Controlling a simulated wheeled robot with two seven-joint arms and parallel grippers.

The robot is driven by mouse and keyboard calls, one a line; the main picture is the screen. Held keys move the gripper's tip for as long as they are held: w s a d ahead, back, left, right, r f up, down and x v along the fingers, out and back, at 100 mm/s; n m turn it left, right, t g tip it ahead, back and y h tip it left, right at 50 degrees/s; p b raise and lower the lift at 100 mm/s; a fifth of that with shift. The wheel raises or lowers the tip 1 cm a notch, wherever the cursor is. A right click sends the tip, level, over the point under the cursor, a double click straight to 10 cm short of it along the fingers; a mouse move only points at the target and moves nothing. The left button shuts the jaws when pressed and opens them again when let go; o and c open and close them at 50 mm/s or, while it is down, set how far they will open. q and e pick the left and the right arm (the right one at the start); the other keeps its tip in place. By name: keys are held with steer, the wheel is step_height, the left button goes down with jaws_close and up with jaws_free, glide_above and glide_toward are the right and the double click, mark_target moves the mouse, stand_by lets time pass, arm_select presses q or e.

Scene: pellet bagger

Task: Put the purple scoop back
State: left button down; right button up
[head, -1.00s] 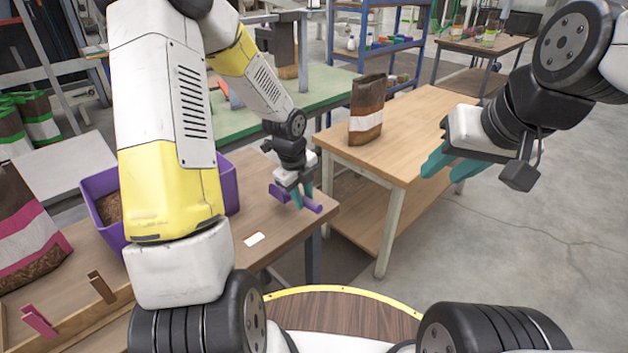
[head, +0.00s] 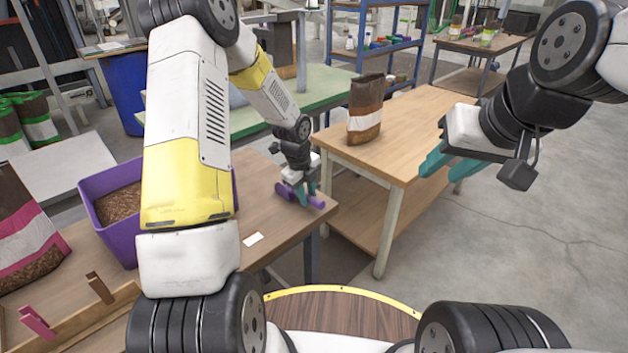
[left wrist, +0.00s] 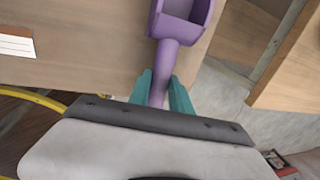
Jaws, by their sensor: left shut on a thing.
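The purple scoop (left wrist: 167,52) is in my left gripper, with its handle between the teal fingers and its bowl pointing away in the left wrist view. My left gripper (left wrist: 160,90) is shut on the handle. In the head view my left gripper (head: 303,192) and the scoop (head: 284,191) are at the right end of the wooden table (head: 262,205). I cannot tell whether the scoop touches the table top. A purple bin (head: 115,233) of brown pellets stands on the table to the left, partly hidden by my left arm. My right gripper (head: 440,162) hangs at the right, away from the scoop.
A white card (head: 253,239) lies on the table; it also shows in the left wrist view (left wrist: 16,44). A second wooden table (head: 410,122) with a brown and white bag (head: 365,108) stands to the right, across a gap. A pink-banded bag (head: 28,240) is at far left.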

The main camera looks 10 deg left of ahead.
arm_select(q)
steer(key=c, duration=1.2)
jaws_free()
steer(key=shift+f, duration=0.1)
steer(key=s+a+r+n+t, duration=0.1)
steer(key=s+r+n, duration=0.25)
steer(key=r, duration=0.65)
steer(key=s+a+r+n, duration=0.1)
steer(key=s+r+n, duration=0.3)
steer(key=r, duration=0.7)
steer(key=shift+s+a+r+n+t+h, duration=0.15)
steer(key=shift+s+r+n+t, duration=0.4)
steer(key=shift+s+r+n, duration=1.8)
steer(key=shift+s+d+r+n+t+h, duration=0.1)
steer(key=shift+s+r+n+t, duration=0.55)
steer(key=shift+s+n, duration=3.15)
steer(key=shift+s+a+r+n+t+h, duration=0.15)
steer(key=shift+s+r+n+t, duration=0.25)
steer(key=shift+s+r+n, duration=2.5)
steer(key=shift+s+f+m, duration=0.2)
steer(key=shift+s+f, duration=0.2)
steer(key=shift+f, duration=0.2)
steer(key=shift+s+f+m, duration=0.2)
steer(key=shift+s+f, duration=0.2)
steer(key=shift+f, duration=0.2)
